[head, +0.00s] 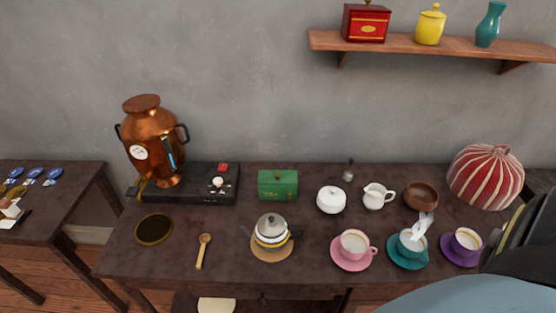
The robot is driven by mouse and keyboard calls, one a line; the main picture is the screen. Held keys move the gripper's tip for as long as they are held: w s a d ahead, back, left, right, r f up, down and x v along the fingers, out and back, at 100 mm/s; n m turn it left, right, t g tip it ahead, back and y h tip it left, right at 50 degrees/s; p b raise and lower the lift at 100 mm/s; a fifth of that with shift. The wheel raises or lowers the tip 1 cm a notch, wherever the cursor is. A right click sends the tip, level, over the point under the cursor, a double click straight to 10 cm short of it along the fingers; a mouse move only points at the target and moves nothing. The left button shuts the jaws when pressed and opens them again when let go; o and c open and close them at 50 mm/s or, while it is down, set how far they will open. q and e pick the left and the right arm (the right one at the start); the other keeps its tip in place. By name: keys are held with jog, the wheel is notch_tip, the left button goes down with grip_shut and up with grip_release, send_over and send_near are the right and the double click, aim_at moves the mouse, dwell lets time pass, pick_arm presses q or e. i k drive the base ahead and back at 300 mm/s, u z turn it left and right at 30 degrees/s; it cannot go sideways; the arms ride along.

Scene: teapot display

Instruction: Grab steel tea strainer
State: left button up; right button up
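A small grey metal item (348,174), which looks like the steel tea strainer, stands at the back of the dark table (330,280). It has a thin upright part and is between the white lidded pot (331,201) and the white creamer (374,196), a little behind them. It is too small to make out its details. Neither gripper can be made out in the head view, and nothing touches the metal item.
Pink (350,265), teal (407,264) and purple (460,262) saucers with cups line the front right. A pale object rests on the teal cup. A grey-and-yellow teapot (270,232), green box (277,185), wooden bowl (420,196) and copper samovar (153,150) also stand here.

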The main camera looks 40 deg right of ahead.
aim_at(348, 176)
jog(key=u, duration=1.75)
jog(key=k, duration=1.1)
jog(key=z, duration=1.7)
